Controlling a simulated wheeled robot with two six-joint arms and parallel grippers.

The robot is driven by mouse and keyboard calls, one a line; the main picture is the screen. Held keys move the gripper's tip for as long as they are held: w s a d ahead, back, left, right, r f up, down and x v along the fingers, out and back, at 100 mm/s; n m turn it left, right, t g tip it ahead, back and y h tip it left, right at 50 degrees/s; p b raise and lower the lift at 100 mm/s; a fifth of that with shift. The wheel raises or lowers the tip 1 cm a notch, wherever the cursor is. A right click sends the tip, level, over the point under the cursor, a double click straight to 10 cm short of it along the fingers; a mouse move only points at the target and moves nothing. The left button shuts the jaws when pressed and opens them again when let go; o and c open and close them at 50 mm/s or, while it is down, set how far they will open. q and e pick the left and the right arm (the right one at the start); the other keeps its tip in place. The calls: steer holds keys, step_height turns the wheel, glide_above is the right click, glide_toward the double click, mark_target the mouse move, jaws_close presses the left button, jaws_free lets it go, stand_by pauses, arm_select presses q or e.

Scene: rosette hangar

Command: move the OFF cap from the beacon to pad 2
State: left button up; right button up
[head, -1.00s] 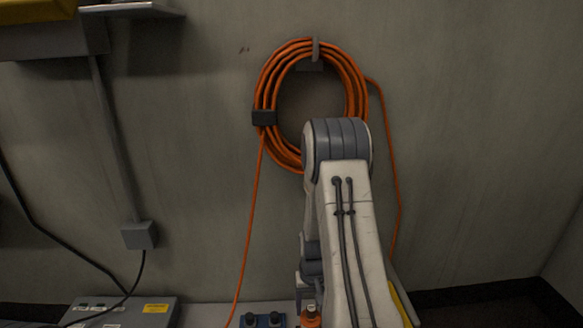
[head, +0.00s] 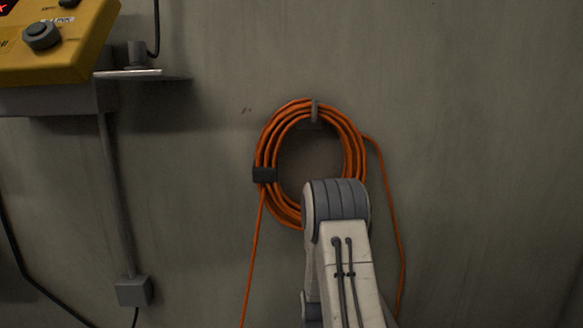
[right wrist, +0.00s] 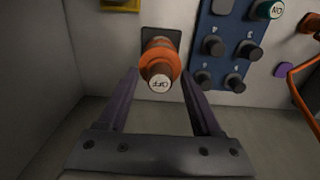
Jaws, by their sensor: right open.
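In the right wrist view the OFF cap (right wrist: 159,82) is a pale round face with upside-down OFF lettering, on the end of the orange beacon (right wrist: 158,57). The beacon stands on a dark square base. My right gripper (right wrist: 159,76) is open, with one finger on each side of the cap and beacon. Gaps show between the fingers and the cap, so it holds nothing. I cannot pick out pad 2. My left gripper is not in view.
In the head view an orange cable coil (head: 264,150) hangs on the wall behind my arm. A yellow control box (head: 75,62) and a small shelf (head: 140,74) are upper left. In the wrist view a teal-sided cap (right wrist: 273,10) and a purple disc (right wrist: 283,69) are at right.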

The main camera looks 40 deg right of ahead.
steer(key=shift+p, duration=0.35)
stand_by(0.4)
jaws_close()
stand_by(1.6)
steer(key=shift+r+p, duration=3.05)
steer(key=shift+p, duration=0.2)
